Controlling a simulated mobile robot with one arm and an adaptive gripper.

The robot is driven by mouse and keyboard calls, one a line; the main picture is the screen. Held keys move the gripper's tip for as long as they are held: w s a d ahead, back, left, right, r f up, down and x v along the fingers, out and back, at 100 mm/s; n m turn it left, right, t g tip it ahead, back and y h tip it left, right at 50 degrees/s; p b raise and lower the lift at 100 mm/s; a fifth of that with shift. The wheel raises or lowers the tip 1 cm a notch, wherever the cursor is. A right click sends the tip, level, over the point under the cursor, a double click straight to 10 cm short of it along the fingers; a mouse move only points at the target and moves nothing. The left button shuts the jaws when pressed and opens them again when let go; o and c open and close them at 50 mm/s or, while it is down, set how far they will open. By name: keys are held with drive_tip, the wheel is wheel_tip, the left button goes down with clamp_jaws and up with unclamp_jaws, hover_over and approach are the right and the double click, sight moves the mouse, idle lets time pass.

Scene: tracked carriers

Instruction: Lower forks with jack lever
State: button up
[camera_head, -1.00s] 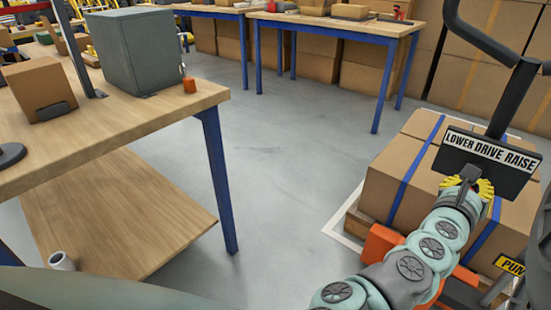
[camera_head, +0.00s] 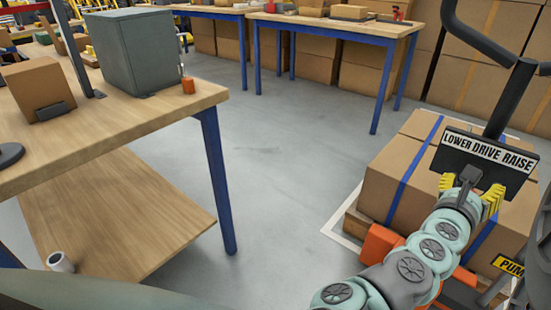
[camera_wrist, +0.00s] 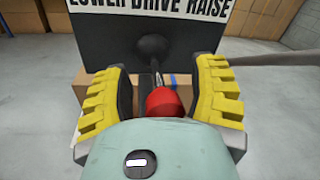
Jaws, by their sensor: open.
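The jack handle's dark plate (camera_head: 488,165), lettered LOWER DRIVE RAISE, is at the right of the head view. It fills the top of the wrist view (camera_wrist: 150,45). In the wrist view the lever shows as a red knob (camera_wrist: 165,102) on a thin metal stem running up to a dark round boss on the plate. My gripper (camera_head: 468,192) is open at the plate's lower part. In the wrist view its yellow padded fingers (camera_wrist: 163,92) stand on either side of the knob, with gaps on both sides. The knob is hidden in the head view; the forks are not clearly visible.
Strapped cartons (camera_head: 408,180) sit on a wooden pallet (camera_head: 358,222) behind my arm, beside orange jack parts (camera_head: 380,242). The handle's dark bar (camera_head: 480,35) rises above the plate. A wooden workbench (camera_head: 120,125) stands left. The grey floor between is clear.

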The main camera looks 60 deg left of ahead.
drive_tip(key=shift+s+a, duration=0.15)
drive_tip(key=shift+s, duration=0.25)
drive_tip(key=s+d, duration=0.2)
drive_tip(key=s, duration=0.9)
drive_tip(key=shift+s, duration=0.1)
idle(0.6)
